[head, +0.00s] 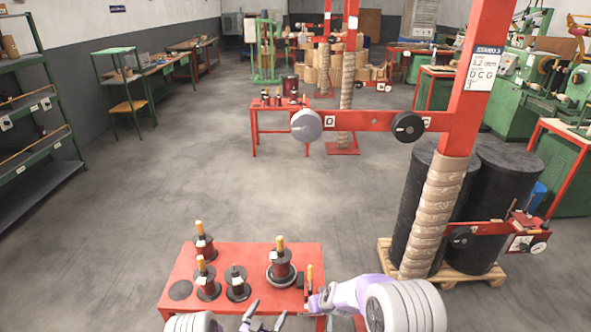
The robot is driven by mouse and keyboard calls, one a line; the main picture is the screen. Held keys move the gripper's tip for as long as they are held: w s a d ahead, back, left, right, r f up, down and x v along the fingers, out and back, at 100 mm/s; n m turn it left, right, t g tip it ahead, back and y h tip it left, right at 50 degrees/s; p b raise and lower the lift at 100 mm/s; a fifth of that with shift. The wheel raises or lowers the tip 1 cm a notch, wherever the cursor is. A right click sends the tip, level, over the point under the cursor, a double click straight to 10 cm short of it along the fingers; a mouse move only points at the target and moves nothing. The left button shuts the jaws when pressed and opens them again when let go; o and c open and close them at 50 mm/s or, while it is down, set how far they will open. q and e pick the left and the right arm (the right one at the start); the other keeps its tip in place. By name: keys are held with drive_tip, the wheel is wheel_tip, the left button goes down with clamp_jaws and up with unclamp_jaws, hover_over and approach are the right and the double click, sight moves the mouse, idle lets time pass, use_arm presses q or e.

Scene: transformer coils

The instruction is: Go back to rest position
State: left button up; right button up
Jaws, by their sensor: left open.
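My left gripper (266,315) is at the bottom edge, in front of the red table (225,312); its dark fingers are spread, with nothing between them. My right gripper (312,303) is at the table's right front corner, seen from behind; its fingers are too small and covered to read. An upright piece with a yellow top (309,274) stands right by it; I cannot tell whether they touch. On the table are dark-red coils with yellow tops: one at the back left (205,246), one at the front left (206,279) and one on a wide round base (281,263).
A dark coil without a yellow top (237,284) and a flat dark disc (181,290) are also on the table. A red post (470,110) with a wrapped lower part rises close on the right, beside black drums (480,215) on a pallet. The floor at left is clear.

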use_arm(q)
drive_tip(key=s+a+f+n+g+y, duration=0.1)
drive_tip(key=s+f+n+g+y, duration=0.1)
drive_tip(key=s+f+g, duration=0.3)
drive_tip(key=s+a+f+n+g+y, duration=0.2)
drive_tip(key=s+n, duration=0.1)
drive_tip(key=s, duration=0.3)
use_arm(e)
drive_tip(key=s+d+f+m+g, duration=0.1)
drive_tip(key=s+d+f+g, duration=0.1)
drive_tip(key=s+f, duration=0.45)
drive_tip(key=s+d+f+m+g, duration=0.15)
drive_tip(key=s+f, duration=0.25)
drive_tip(key=s, duration=0.5)
use_arm(q)
drive_tip(key=s+d+r+n+g, duration=0.1)
drive_tip(key=s+g, duration=0.3)
drive_tip(key=s, duration=0.6)
drive_tip(key=s+d+r+n+g+h, duration=0.1)
drive_tip(key=s+g, duration=0.3)
drive_tip(key=s, duration=0.7)
drive_tip(key=shift+s+d+r+g, duration=0.15)
drive_tip(key=shift+r+g, duration=0.25)
use_arm(e)
drive_tip(key=s+a+f+m+g+y, duration=0.1)
drive_tip(key=s+y, duration=0.1)
drive_tip(key=s, duration=1.2)
drive_tip(key=shift+s+a+f+m, duration=0.25)
drive_tip(key=shift+f+m, duration=0.1)
drive_tip(key=shift+f, duration=0.05)
